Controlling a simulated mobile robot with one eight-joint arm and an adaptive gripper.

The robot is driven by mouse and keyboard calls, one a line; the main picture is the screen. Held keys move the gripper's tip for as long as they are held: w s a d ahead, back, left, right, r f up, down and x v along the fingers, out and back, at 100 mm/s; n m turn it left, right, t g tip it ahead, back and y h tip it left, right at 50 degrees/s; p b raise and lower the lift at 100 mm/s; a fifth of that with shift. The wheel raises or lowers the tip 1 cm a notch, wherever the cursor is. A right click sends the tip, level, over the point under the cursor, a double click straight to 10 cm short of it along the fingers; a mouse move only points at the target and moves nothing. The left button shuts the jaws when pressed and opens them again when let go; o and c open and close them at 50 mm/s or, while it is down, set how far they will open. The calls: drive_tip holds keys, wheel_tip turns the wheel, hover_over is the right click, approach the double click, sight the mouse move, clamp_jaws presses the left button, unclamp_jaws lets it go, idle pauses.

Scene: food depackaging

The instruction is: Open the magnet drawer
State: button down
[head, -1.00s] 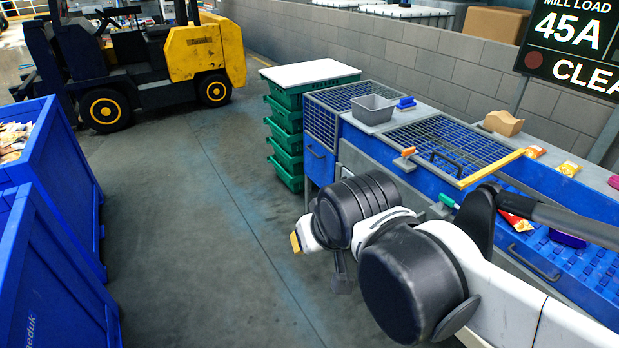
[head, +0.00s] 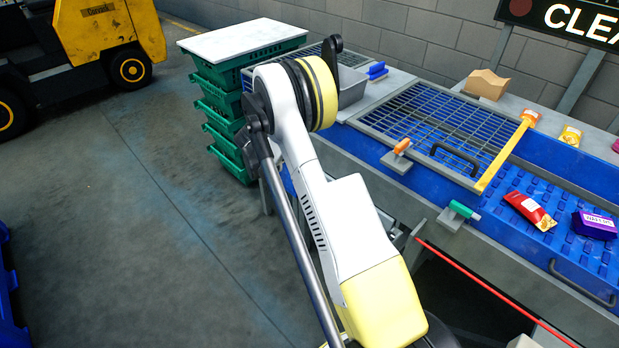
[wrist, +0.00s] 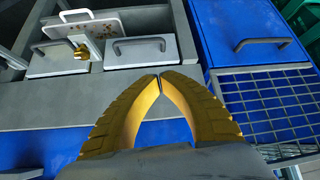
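In the wrist view my gripper (wrist: 160,77) has its yellow fingers with their tips together and nothing seen between them. Beyond the tips is a grey recess with two pale handled fronts, a right one (wrist: 152,60) and a left one (wrist: 50,68). A speckled pale plate (wrist: 104,26) with a handle stands behind them, and a small yellow piece (wrist: 80,52) sits in front of it. A blue panel (wrist: 222,62) with a grey handle (wrist: 263,42) is at the right. I cannot tell which front is the magnet drawer. The head view does not show my gripper.
Green crates (head: 228,140) stand beyond my arm. Floor (head: 140,190) at left is clear.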

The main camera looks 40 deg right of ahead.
drive_tip(key=d+f+m+b, duration=0.1)
drive_tip(key=d+f+b, duration=0.3)
drive_tip(key=d+f, duration=0.5)
wheel_tip(320, 180, down, 5)
drive_tip(key=shift+d+r+m+g+h, duration=0.2)
drive_tip(key=shift+d+m+g+h, duration=0.1)
drive_tip(key=shift+g+h, duration=0.1)
drive_tip(key=s+a, duration=0.1)
drive_tip(key=a, duration=2.1)
drive_tip(key=shift+s+a, duration=0.15)
drive_tip(key=shift+s, duration=0.15)
drive_tip(key=shift+r, duration=0.1)
